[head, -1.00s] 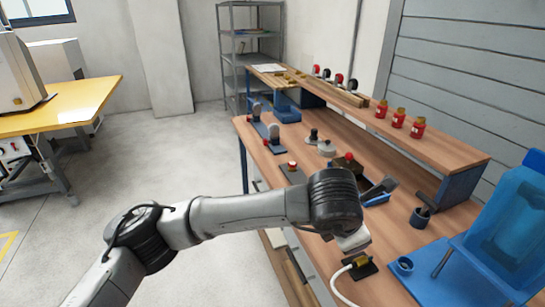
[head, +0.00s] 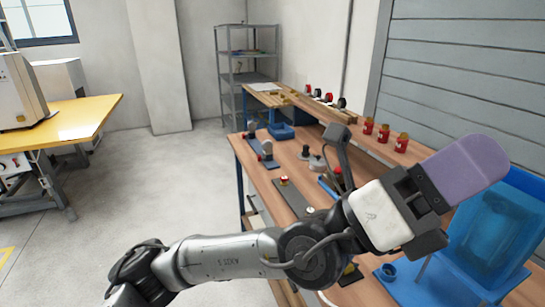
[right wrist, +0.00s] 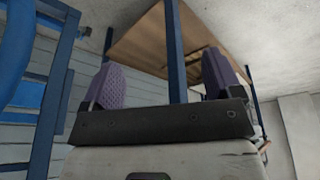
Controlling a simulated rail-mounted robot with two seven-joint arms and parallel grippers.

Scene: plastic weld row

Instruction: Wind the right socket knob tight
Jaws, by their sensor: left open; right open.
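My left gripper (head: 478,165) is raised over the right part of the workbench in the head view. Its broad purple finger side faces me, and the gap between its fingers is hard to see. It holds nothing that I can see. A small red-topped knob (head: 283,181) stands on a dark plate on the bench, left of my left arm. A brass-coloured fitting (head: 349,270) shows partly behind my left arm. I cannot tell which part is the right socket knob. My right gripper (right wrist: 165,82) is open and empty in the right wrist view, its purple fingers wide apart.
The workbench (head: 262,187) has a raised back shelf with several red jars (head: 384,133). A translucent blue container (head: 492,235) stands at the right, near a small blue cup (head: 388,272). In the right wrist view, a blue post (right wrist: 175,50) rises between my fingers. Open floor lies left.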

